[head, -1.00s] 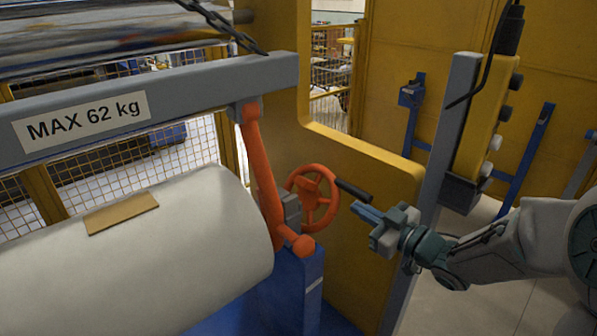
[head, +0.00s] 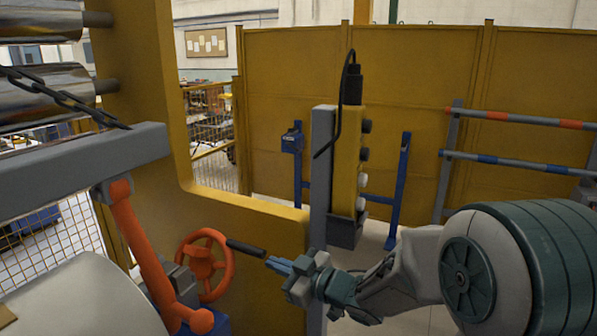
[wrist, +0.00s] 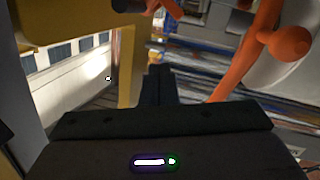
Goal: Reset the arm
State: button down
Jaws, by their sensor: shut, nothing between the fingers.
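My gripper (head: 279,266) is in the lower middle of the head view, with its fingers shut and nothing held. Its fingertips point left toward an orange handwheel (head: 204,265) with a black handle (head: 246,248). The fingertips appear close to the handle's end in the picture; I cannot tell the gap in depth. In the wrist view the dark shut fingers (wrist: 158,86) point away from the camera.
An orange lever (head: 143,250) stands left of the handwheel, beside a white roll (head: 85,300). A yellow control box (head: 347,150) hangs on a grey post (head: 321,190) just behind my gripper. Yellow panels (head: 420,90) close off the back.

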jog(key=s+d+r+m+t+h+p, duration=0.1)
jog(key=s+d+m+h+p, duration=0.1)
jog(key=d+m+h, duration=0.6)
jog(key=s+d+r+m+h+p, duration=0.15)
jog(key=d+h, duration=0.35)
jog(key=d, duration=0.7)
jog(key=s+d+m+g+p, duration=0.1)
jog(key=s+m+g, duration=0.1)
jog(key=s, duration=0.7)
jog(key=s+d+m+g+h+p, duration=0.1)
jog(key=s+m+g, duration=0.2)
jog(key=s, duration=0.6)
jog(key=shift+s+d+g+p, duration=0.2)
jog(key=shift+s+g+p, duration=0.15)
jog(key=shift+g, duration=0.85)
jog(key=shift+w+a+r, duration=0.1)
